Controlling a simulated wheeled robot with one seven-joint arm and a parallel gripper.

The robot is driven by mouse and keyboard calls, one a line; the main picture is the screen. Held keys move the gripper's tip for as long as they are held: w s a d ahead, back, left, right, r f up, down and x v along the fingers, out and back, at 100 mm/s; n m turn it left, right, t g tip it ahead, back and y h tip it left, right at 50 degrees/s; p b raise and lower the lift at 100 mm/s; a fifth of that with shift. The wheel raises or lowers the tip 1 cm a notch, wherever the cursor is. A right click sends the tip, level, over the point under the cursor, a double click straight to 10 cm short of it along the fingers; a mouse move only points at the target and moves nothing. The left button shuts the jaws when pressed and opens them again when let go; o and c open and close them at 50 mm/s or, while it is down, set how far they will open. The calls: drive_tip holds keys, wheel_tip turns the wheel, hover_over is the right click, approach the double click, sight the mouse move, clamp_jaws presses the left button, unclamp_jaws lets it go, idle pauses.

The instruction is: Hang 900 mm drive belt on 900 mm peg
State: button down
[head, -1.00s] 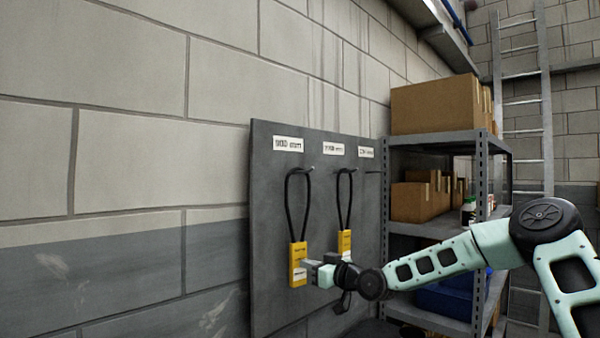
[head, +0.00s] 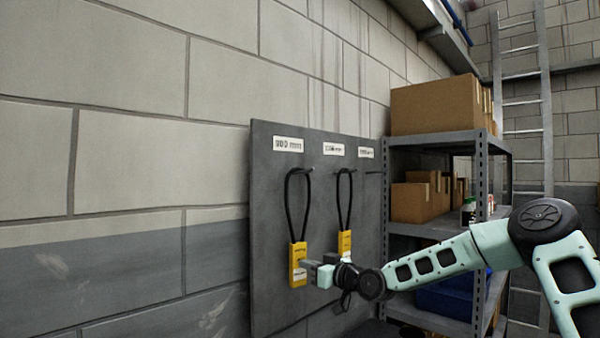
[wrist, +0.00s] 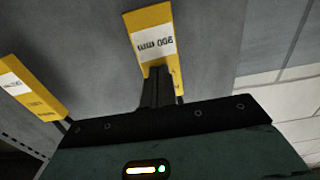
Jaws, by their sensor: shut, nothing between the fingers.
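A black drive belt (head: 287,205) with a yellow sleeve (head: 298,265) hangs from the leftmost peg on the grey board. In the wrist view its sleeve (wrist: 152,42) carries a white label that reads 900 mm. A second belt (head: 339,200) with a yellow sleeve (head: 345,243) hangs from the middle peg; its sleeve (wrist: 30,88) shows at left in the wrist view. My gripper (head: 307,267) is shut and empty, its fingertips at the lower part of the left sleeve. In the wrist view the shut fingers (wrist: 158,85) overlap the sleeve's lower end; I cannot tell whether they touch.
The grey peg board (head: 268,220) stands against the block wall, with white labels (head: 288,145) above the pegs. The right peg (head: 373,172) looks bare. A metal shelf (head: 437,228) with cardboard boxes (head: 432,108) stands right of the board, behind my arm.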

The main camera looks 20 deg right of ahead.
drive_tip(key=shift+b+x, duration=0.3)
drive_tip(key=shift+x, duration=0.55)
idle(0.7)
drive_tip(key=shift+v, duration=1.05)
idle(4.2)
drive_tip(key=v, duration=0.9)
idle(0.8)
